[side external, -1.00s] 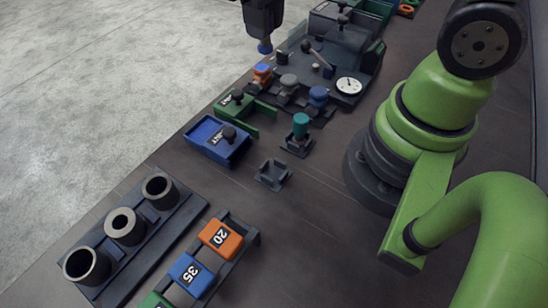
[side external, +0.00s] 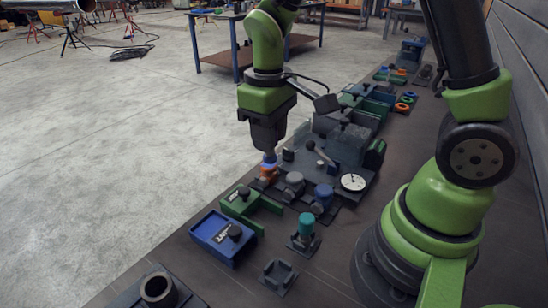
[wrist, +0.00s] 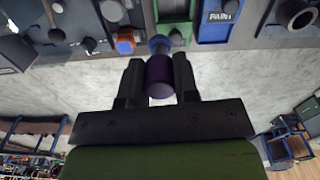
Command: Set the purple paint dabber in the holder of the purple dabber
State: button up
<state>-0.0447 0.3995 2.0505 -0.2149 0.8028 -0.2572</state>
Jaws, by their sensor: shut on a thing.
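My gripper (side external: 269,150) hangs at the left edge of the bench, close above an orange and blue part (side external: 267,171). In the wrist view my gripper (wrist: 159,66) is shut on the purple dabber (wrist: 160,80), a dark purple cylinder with a blue end (wrist: 158,45). In the side view only this blue end (side external: 270,158) clearly shows below the fingers. An empty square holder (side external: 279,275) sits on the bench in front. No purple mark shows on it, so I cannot tell whether it is the dabber's holder.
A teal dabber (side external: 306,226) stands in a holder behind the empty one. A blue tray (side external: 222,236) and a green tray (side external: 241,201) lie to its left. A dark fixture with a white dial (side external: 353,182) is farther back. Bare bench lies right of the empty holder.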

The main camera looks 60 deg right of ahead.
jog(key=s+a+f+n, duration=0.4)
jog(key=a+f+n, duration=0.1)
jog(key=a+n, duration=0.2)
jog(key=n, duration=0.7)
send_over(278, 277)
notch_tip(278, 277, down, 4)
jog(key=shift+r, duration=0.2)
jog(key=shift+f, duration=0.1)
jog(key=shift+f, duration=1.1)
jog(key=shift+f, duration=1.1)
jog(key=o, duration=1.4)
